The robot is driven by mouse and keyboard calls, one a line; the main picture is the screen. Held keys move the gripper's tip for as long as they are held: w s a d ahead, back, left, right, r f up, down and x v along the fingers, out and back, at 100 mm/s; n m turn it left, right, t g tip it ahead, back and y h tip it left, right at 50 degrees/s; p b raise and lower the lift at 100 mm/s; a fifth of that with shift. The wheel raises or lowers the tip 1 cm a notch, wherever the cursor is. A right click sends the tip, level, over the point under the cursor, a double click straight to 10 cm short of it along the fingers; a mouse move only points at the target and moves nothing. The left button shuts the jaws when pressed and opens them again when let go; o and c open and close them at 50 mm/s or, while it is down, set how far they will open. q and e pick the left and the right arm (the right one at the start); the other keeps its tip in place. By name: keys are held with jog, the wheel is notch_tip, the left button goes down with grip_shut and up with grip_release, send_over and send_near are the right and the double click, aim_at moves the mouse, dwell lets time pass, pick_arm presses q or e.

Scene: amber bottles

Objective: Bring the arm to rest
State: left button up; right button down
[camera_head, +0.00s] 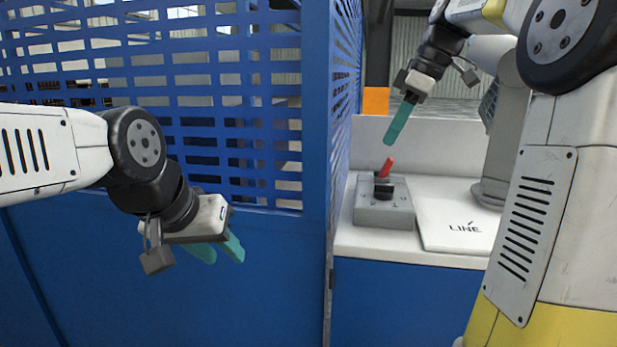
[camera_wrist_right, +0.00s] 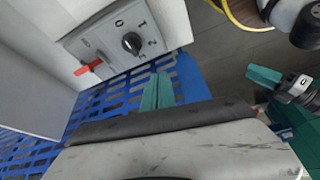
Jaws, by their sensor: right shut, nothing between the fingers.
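My right gripper (camera_head: 396,128) is raised above the far part of the white counter, its teal fingers pointing down toward the grey control box (camera_head: 384,211). The fingers are together with nothing between them. In the right wrist view the same closed fingers (camera_wrist_right: 157,91) point toward the box, with a visible gap between them and it. The box carries a red lever (camera_head: 387,167), tilted, and a black knob (camera_wrist_right: 132,42). My left gripper (camera_head: 218,251) hangs in front of the blue panel at the left, its teal fingers apart and empty.
A blue slotted partition (camera_head: 338,110) stands between my two grippers. A flat white panel marked LINE (camera_head: 450,240) lies on the counter (camera_head: 375,246) right of the box. An orange block (camera_head: 376,100) is behind. In the wrist view a yellow cable (camera_wrist_right: 238,18) crosses the floor.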

jog(key=s+a+f+m+t+h, duration=0.1)
jog(key=s+f+m+t, duration=0.1)
jog(key=s+f+m, duration=0.4)
jog(key=s+a+f+m+t+h, duration=0.1)
jog(key=s+f+m, duration=0.5)
jog(key=s, duration=0.8)
notch_tip(320, 180, down, 3)
jog(key=shift+a+f+m+t, duration=0.1)
jog(key=shift+a+m+t, duration=0.3)
jog(key=shift+a+t, duration=0.35)
jog(key=c, duration=2.2)
grip_release()
jog(key=shift+d, duration=0.1)
